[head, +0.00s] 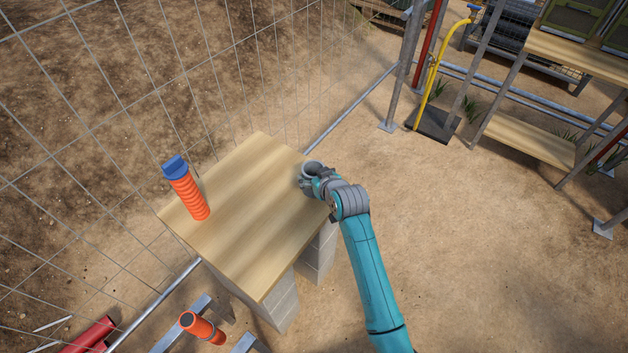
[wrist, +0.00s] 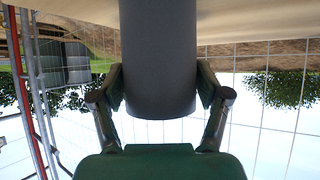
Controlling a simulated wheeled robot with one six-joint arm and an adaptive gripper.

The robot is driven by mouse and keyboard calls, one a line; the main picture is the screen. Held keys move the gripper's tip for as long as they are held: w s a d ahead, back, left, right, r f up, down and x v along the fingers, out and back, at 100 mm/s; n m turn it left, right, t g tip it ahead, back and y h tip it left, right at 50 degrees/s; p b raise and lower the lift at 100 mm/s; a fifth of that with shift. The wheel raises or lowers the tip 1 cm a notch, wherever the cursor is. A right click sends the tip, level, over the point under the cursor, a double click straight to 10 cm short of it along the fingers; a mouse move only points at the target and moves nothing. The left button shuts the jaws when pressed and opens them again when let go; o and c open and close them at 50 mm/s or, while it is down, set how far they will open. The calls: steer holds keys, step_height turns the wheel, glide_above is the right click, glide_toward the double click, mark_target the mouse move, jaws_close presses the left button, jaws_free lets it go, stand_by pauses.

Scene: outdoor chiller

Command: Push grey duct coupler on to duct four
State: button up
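The grey duct coupler (head: 313,167) is a short open-ended cylinder over the back right edge of the wooden table. My gripper (head: 308,182) has its fingers on either side of it. The wrist view shows the coupler (wrist: 158,60) between both fingers of my gripper (wrist: 160,85), which appear to press on its sides. I cannot tell whether it touches the table. An orange ribbed duct (head: 189,197) with a blue top (head: 175,166) stands upright at the table's left. Another orange pipe (head: 203,328) lies low in front. No number shows, so I cannot tell which is duct four.
The wooden table (head: 240,220) rests on grey blocks (head: 280,305); its middle is clear. A wire mesh fence (head: 120,90) runs close behind and left. Metal rails (head: 183,325) are in front. Shelving (head: 535,140) stands far right, with open sandy ground between.

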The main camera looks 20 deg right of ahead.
steer(key=c, duration=1)
step_height(320, 180, up, 7)
